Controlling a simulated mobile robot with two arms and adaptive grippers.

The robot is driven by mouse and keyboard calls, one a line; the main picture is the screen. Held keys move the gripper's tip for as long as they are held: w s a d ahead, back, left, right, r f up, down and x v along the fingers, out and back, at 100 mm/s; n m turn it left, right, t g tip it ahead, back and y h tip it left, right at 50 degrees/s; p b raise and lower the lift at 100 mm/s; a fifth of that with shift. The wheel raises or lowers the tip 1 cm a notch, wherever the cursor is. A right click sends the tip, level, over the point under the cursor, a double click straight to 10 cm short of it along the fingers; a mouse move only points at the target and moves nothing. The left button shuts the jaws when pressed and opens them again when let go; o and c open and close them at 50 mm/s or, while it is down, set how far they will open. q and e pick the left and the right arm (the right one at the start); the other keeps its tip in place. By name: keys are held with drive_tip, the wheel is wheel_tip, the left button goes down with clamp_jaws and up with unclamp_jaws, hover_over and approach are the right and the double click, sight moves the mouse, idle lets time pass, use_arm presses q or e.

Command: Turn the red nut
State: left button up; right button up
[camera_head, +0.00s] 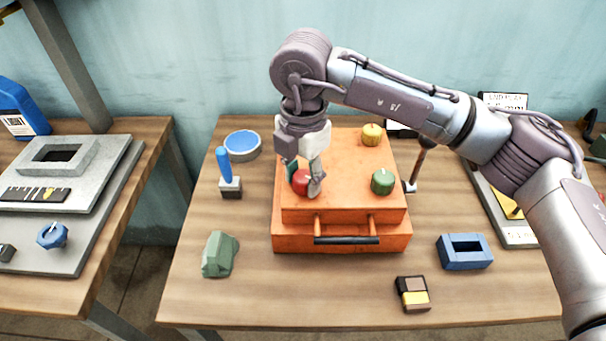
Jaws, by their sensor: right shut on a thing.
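The red nut (301,182) sits on the top left of an orange box (340,204) with a black front handle. My right gripper (304,184) reaches down from above and is shut on the red nut, one finger on each side. The fingers hide part of the nut. A green nut (382,182) stands on the box's right side and a yellow nut (371,134) near its back right. My left gripper is not in view.
A blue bowl (242,145) and a blue-handled tool (224,167) stand left of the box. A green block (220,254), a black-and-yellow block (412,293) and a blue hollow block (465,251) lie near the front. A side table with grey plates (60,230) is at left.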

sight(303, 176)
drive_tip(key=o, duration=1.1)
drive_tip(key=shift+o, duration=0.2)
wheel_tip(303, 176, up, 12)
